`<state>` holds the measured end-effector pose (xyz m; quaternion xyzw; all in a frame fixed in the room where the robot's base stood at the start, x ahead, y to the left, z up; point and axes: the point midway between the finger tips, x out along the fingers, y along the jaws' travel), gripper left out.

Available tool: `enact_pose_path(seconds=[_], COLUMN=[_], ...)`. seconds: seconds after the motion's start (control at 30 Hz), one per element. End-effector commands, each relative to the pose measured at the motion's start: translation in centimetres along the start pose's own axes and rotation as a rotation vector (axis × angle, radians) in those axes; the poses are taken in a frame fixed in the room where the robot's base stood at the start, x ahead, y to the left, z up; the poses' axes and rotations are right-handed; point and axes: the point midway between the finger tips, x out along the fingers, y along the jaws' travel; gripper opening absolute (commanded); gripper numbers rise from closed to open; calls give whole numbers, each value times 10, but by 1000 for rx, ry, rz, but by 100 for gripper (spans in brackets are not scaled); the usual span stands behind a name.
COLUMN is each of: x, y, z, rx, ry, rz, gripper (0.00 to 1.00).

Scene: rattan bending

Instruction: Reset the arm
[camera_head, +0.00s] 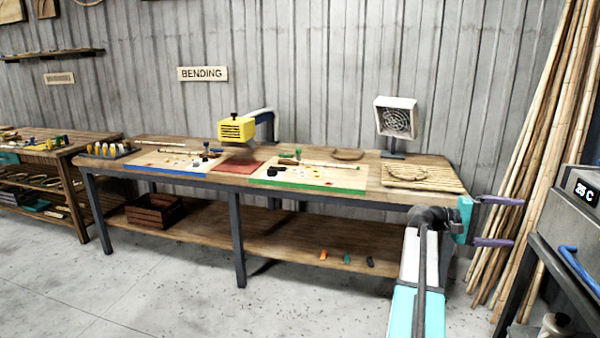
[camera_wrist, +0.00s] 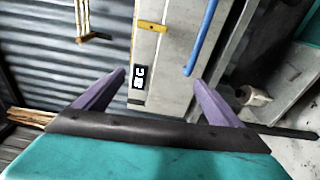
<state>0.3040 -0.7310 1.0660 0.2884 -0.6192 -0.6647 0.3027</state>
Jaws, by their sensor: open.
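My gripper (camera_head: 507,221) is at the right of the head view, on my teal and white arm. Its two purple fingers point right, towards the grey machine, and are spread apart with nothing between them. In the wrist view my gripper (camera_wrist: 160,88) also shows its two purple fingers wide apart. Behind them is the grey machine (camera_wrist: 165,60) with a small display, a blue handle and a yellow part. My gripper appears apart from the machine.
The grey machine (camera_head: 560,248) with a "25 C" display stands at the right edge. Bamboo poles (camera_head: 545,130) lean on the wall behind my gripper. The workbench (camera_head: 430,160) holds boards, a yellow device (camera_head: 236,130) and a fan (camera_head: 396,118). The floor (camera_head: 150,290) in front is clear.

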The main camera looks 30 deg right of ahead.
Motion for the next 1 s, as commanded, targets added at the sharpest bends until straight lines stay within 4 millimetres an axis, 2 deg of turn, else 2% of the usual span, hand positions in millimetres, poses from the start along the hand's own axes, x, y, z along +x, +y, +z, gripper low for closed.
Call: enact_pose_path(seconds=[0.03,0.2,0.37,0.5,0.77,1.0], x=[-21,-82,-138,-186,-271,-343], y=[-16,-67,-121,-172,-270,-361], z=[-14,-45,-63,-70,-64,-36], rx=[-22,-90,-152,-208,-314,-416], ry=[31,120,201,269,386,478], rz=[-2,-11,-41,-79,-167,-264], gripper=[89,89,89,89,89,89])
